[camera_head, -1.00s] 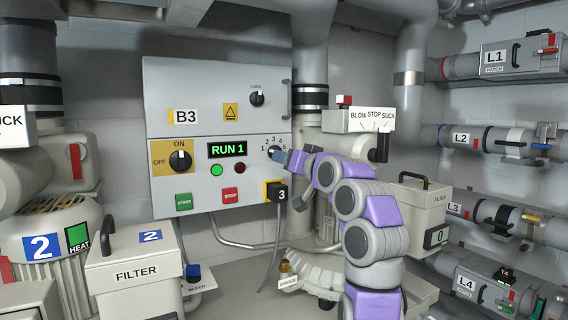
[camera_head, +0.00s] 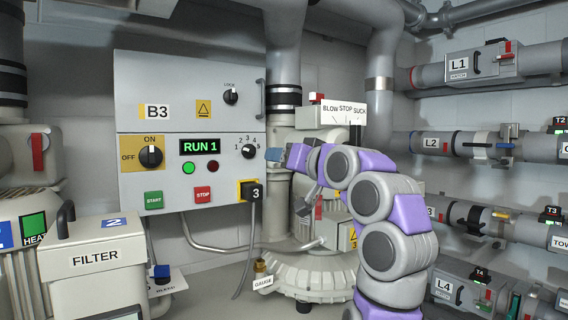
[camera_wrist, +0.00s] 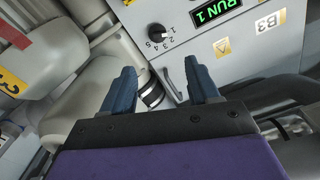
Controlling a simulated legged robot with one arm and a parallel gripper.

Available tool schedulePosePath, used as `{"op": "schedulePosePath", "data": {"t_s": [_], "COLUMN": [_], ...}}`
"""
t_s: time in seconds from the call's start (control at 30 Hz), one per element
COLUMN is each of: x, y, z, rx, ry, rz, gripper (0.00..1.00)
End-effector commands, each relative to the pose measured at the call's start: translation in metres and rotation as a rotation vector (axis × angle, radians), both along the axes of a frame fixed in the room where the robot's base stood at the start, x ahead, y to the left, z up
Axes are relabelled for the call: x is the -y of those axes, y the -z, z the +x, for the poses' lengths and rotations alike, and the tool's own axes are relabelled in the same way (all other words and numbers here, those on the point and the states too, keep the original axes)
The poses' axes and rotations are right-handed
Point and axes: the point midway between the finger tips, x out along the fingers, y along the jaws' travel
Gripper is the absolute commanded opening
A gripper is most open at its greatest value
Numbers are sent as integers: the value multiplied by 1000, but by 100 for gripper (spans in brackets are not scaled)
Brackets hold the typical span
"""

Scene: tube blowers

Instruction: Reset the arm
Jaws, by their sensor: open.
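My gripper (camera_head: 274,155) is in front of the right edge of the B3 control panel (camera_head: 220,88), near its numbered selector knob (camera_head: 249,152). In the wrist view my gripper (camera_wrist: 160,88) has its two blue fingers apart with nothing between them. My arm is bent, rising from the lower right and reaching left. The panel display (camera_head: 200,146) reads RUN 1 and the green lamp is lit.
The blower with the BLOW STOP SUCK dial (camera_head: 343,109) stands just behind my arm. A FILTER box (camera_head: 95,262) is at lower left. Pipes L1 (camera_head: 470,65) to L4 run along the right wall. A cable hangs from the plug marked 3 (camera_head: 250,191).

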Motion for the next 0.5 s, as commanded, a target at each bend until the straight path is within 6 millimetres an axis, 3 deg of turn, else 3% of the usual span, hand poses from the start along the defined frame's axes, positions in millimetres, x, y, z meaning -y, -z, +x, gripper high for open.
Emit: {"op": "schedulePosePath", "data": {"t_s": [0.27,0.5], "x": [7,25], "y": [0,8], "z": [7,25], "rx": [-38,-199], "ry": [2,5], "rz": [12,39], "gripper": [60,60]}}
